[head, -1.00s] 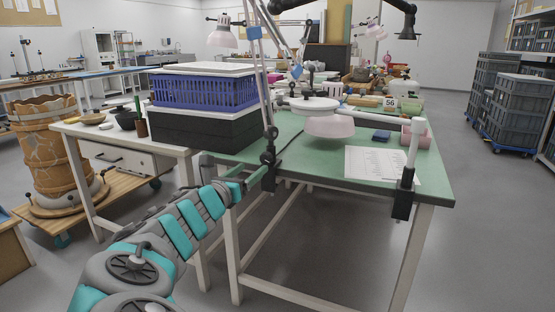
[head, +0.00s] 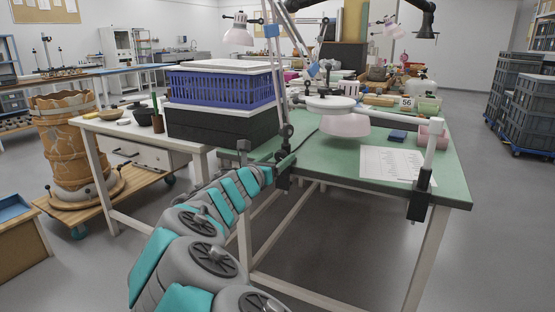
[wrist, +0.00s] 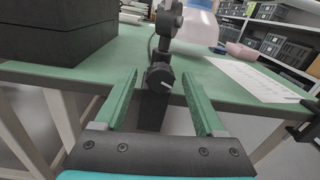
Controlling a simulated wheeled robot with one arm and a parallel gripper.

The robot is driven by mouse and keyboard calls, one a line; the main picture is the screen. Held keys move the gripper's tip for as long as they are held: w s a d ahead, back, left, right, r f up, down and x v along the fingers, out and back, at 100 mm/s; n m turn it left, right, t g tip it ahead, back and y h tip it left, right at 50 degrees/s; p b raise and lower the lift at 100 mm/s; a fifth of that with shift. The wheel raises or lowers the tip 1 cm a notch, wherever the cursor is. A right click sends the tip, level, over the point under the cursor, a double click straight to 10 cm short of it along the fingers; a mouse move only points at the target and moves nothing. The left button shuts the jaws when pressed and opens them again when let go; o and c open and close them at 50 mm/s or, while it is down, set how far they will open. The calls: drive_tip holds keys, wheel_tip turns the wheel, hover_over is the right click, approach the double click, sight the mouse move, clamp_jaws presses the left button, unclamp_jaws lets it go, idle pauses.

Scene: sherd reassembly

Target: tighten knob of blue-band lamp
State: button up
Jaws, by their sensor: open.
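The lamp with blue bands (head: 272,31) on its grey arm is clamped to the near edge of the green table. Its pale pink shade (head: 345,125) hangs over the table. In the wrist view its dark clamp (wrist: 152,112) sits at the table edge, with a round dark knob (wrist: 160,77) bearing a white mark. My gripper (wrist: 160,74) is open, its two green fingers on either side of the knob and clamp. I cannot tell whether they touch the knob. In the head view my gripper (head: 284,163) is at the clamp, partly hidden by my arm.
Black boxes (head: 222,125) and a blue crate (head: 222,90) stand left of the lamp. A paper sheet (head: 390,163) lies on the green table (head: 330,160). A white post with a black clamp (head: 420,205) stands at its right. Floor in front is clear.

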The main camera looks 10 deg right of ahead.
clamp_jaws()
idle(0.4)
drive_tip(key=m+b, duration=0.1)
drive_tip(key=m, duration=0.2)
drive_tip(key=shift+f+m+b, duration=0.15)
drive_tip(key=shift+m+b, duration=0.65)
drive_tip(key=shift+m, duration=0.6)
unclamp_jaws()
